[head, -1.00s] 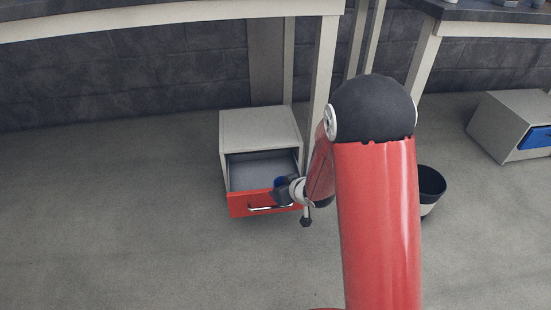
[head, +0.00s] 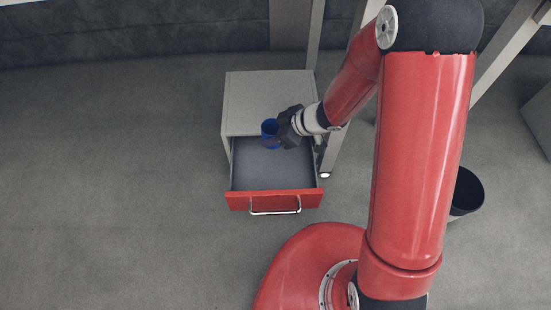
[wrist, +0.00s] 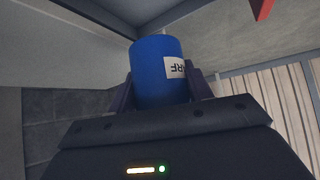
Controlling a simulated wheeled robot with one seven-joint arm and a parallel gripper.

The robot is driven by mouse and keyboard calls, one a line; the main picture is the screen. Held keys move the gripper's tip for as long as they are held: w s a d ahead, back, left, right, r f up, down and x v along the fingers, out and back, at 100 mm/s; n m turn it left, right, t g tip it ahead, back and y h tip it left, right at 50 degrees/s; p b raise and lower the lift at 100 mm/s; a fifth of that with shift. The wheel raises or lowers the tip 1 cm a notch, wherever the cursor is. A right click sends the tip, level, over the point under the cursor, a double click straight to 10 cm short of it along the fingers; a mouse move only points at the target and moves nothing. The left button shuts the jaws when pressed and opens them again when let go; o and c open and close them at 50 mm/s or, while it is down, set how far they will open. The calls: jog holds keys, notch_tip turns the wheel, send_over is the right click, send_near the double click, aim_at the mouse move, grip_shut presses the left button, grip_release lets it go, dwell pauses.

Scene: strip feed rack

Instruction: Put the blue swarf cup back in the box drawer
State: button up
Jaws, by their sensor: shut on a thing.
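The blue swarf cup (head: 270,132) is held in my gripper (head: 281,130), at the back of the open box drawer. The box drawer (head: 240,196) has a red front with a metal handle and is pulled out of the grey cabinet (head: 265,90). Its grey floor looks bare. I cannot tell from the head view how high the cup is above the drawer floor.
A table leg (head: 333,152) stands close to the cabinet's right side, near my arm. A dark bin (head: 467,190) stands on the floor at the right. A grey box edge (head: 540,115) shows at the far right. The floor left of the cabinet is clear.

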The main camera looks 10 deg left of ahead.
notch_tip(320, 180, down, 15)
jog(key=b, duration=0.5)
jog(key=shift+f, duration=0.15)
jog(key=shift+f, duration=0.2)
jog(key=o, duration=1.1)
jog(key=shift+r, duration=0.15)
jog(key=shift+d+r, duration=0.15)
jog(key=shift+r, duration=0.1)
jog(key=p+v, duration=0.3)
jog(key=v, duration=0.8)
jog(key=shift+d+p, duration=0.25)
jog(key=shift+p, duration=0.05)
